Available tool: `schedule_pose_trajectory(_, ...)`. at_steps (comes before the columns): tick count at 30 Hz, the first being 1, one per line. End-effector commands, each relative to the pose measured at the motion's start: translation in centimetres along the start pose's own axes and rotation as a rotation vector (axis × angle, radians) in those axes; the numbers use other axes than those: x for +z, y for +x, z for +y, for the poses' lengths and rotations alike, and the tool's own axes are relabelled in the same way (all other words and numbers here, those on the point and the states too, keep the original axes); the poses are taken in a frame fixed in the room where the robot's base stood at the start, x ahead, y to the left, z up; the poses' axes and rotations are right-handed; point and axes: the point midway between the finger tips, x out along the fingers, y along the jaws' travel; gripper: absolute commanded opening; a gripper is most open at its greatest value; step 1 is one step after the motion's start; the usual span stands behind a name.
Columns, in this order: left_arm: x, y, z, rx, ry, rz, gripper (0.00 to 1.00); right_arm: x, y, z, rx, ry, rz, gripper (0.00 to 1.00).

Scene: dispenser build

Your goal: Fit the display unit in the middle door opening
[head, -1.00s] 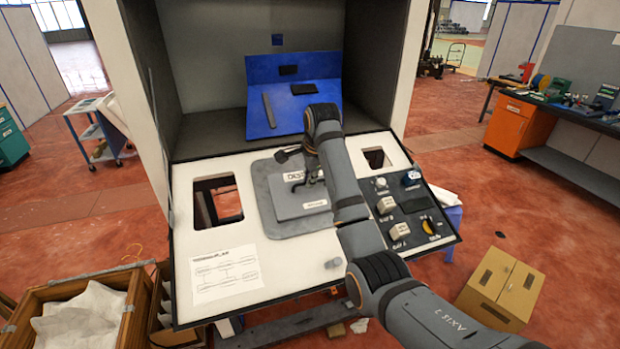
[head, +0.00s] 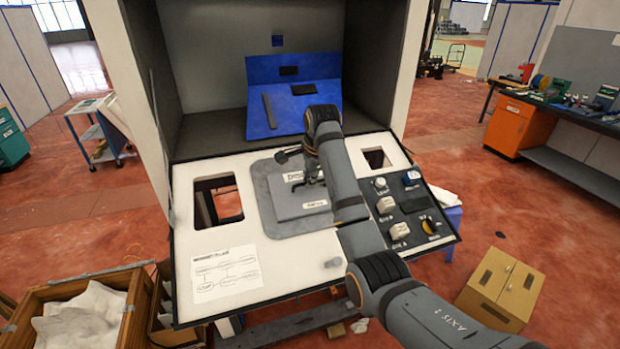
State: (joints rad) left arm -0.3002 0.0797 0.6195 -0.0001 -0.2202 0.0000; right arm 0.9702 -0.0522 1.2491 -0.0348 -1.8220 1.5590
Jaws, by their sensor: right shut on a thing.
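The white door panel (head: 290,260) lies lowered in front of the cabinet, with openings at its left (head: 228,205) and right (head: 376,158). The grey display unit (head: 290,207), with small white labels, lies flat at the middle of the door on a grey plate (head: 265,188). It appears to cover the middle opening, and I cannot tell how deep it sits. My right gripper (head: 308,178) is shut on the display unit from above, partly hidden behind my own arm. My left gripper is not in view.
A blue stand (head: 275,125) is inside the cabinet. A wooden crate (head: 120,330) and cardboard box (head: 500,288) stand on the floor.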

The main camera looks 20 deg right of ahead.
Motion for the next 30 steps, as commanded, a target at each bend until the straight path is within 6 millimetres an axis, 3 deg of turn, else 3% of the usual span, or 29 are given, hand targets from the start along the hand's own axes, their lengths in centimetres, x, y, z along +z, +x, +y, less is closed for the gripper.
schedule_pose_trajectory(11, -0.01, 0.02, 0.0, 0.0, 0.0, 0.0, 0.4, 0.01, 0.16, 0.07, 0.002, 0.0, 0.0, 0.0)
schedule_pose_trajectory(12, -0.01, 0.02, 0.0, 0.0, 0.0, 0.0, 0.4, 0.01, 0.16, 0.06, 0.001, 0.0, 0.0, 0.12)
schedule_pose_trajectory(17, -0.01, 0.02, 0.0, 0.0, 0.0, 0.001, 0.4, 0.01, 0.17, 0.08, 0.002, 0.0, 0.0, 0.34)
schedule_pose_trajectory(24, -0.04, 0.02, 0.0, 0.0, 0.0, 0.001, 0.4, 0.01, 0.2, 0.12, 0.004, 0.0, 0.0, 0.36)
schedule_pose_trajectory(30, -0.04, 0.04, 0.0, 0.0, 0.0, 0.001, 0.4, 0.01, 0.35, 0.25, 0.008, 0.0, 0.0, 0.59)
